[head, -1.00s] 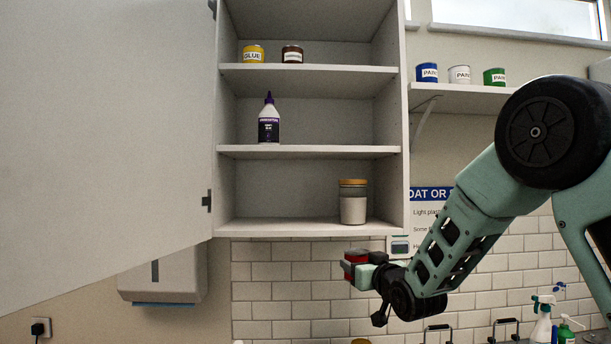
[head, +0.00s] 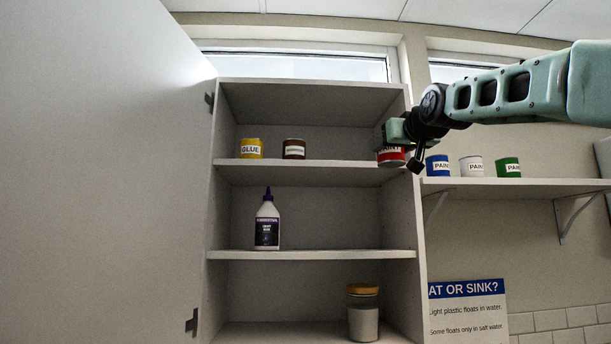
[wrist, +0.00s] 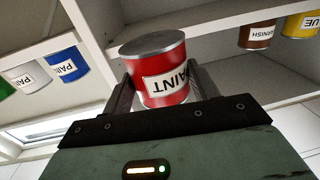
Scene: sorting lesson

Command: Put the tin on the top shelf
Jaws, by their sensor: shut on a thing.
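A red paint tin (head: 391,157) with a white label is held in my gripper (head: 396,146) at the right end of the cabinet's top shelf (head: 310,172). In the wrist view the tin (wrist: 162,88) sits between both fingers of my gripper (wrist: 165,92), which is shut on it. The tin is at about the height of the top shelf, near the cabinet's right wall. Whether its base touches the shelf I cannot tell. A yellow glue tin (head: 251,149) and a brown varnish tin (head: 293,149) stand on the left of that shelf.
The cabinet door (head: 110,180) stands open at left. A glue bottle (head: 267,222) is on the middle shelf and a jar (head: 362,315) on the bottom one. Blue (head: 437,166), white (head: 472,167) and green (head: 508,168) tins stand on a side shelf. The top shelf's middle is clear.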

